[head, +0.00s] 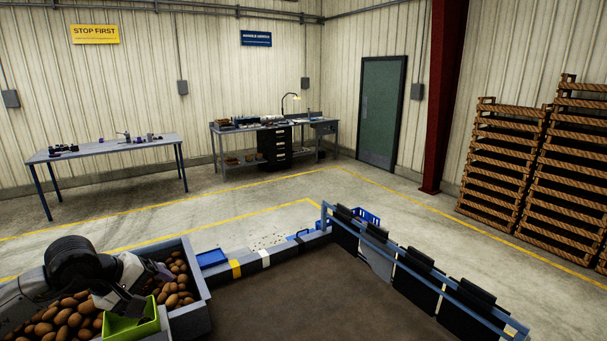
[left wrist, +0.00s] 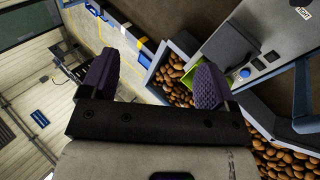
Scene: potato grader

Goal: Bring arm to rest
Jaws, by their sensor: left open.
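My left arm comes in from the left in the head view, over the crate of potatoes (head: 205,288). My left gripper (head: 158,272) is partly hidden by its own wrist there. In the left wrist view the purple fingers of the left gripper (left wrist: 152,78) stand wide apart with nothing between them. A green scoop-like container (head: 130,328) lies close below the gripper in the head view. Part of it also shows behind the right finger in the left wrist view (left wrist: 189,77). My right gripper is in neither view.
Potatoes (head: 68,318) fill the bin under my arm. A brown surface (head: 300,300) lies to its right, bordered by a blue rail (head: 420,268) with black panels. A blue tray (head: 212,257) sits beyond the crate. A grey box with a blue knob (left wrist: 243,72) stands near the potatoes.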

